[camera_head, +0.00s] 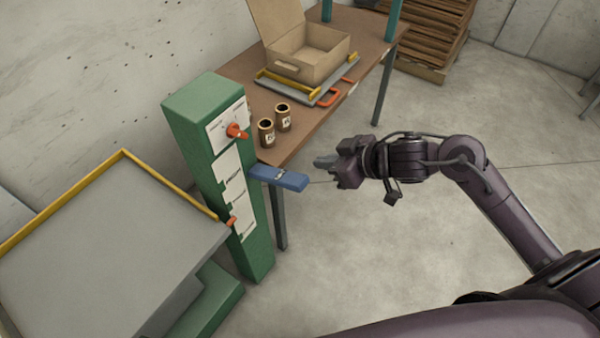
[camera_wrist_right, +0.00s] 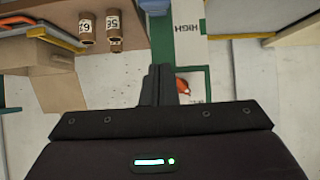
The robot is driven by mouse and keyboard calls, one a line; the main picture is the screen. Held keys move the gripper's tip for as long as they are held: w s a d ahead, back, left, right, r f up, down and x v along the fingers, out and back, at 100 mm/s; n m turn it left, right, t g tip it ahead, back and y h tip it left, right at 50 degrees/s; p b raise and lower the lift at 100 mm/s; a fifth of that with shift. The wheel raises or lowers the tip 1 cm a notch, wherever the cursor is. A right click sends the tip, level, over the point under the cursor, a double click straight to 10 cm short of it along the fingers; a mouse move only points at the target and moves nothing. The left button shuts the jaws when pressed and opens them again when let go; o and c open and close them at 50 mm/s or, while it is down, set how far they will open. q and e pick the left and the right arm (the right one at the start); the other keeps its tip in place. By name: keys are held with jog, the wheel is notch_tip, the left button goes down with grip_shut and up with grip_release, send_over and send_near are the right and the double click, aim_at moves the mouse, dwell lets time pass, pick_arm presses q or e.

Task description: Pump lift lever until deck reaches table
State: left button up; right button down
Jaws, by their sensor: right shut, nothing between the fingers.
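A green lift column (camera_head: 218,165) stands between the grey deck (camera_head: 105,245) and the wooden table (camera_head: 245,93). The deck has a yellow rim and sits lower than the tabletop. An orange pointer (camera_head: 231,221) is at its edge, beside the column's lower white label. A blue bar (camera_head: 280,178), apparently the lever, sticks out from the column to the right; its end also shows in the right wrist view (camera_wrist_right: 155,5). My right gripper (camera_head: 325,162) is shut and empty, just right of the bar's free end and apart from it. My left gripper is out of view.
An orange knob (camera_head: 237,131) is on the column's upper label. Two brown cans (camera_head: 275,124) stand near the table's close end. The floor (camera_head: 400,250) to the right is clear.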

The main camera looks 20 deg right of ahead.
send_over(300, 181)
jog(key=w+a, duration=0.1)
jog(key=w, duration=0.1)
jog(key=f, duration=0.6)
jog(key=shift+s+f, duration=0.15)
jog(key=shift+s, duration=0.1)
jog(key=shift+s+d+f+p, duration=0.2)
jog(key=shift+s+f+p, duration=0.05)
jog(key=shift+f, duration=0.35)
jog(key=shift+s+d+f+p, duration=0.2)
jog(key=shift+s+f, duration=0.05)
jog(key=shift+f, duration=0.35)
jog(key=shift+s+d+f, duration=0.15)
jog(key=shift+s+f, duration=0.05)
jog(key=shift+f, duration=0.3)
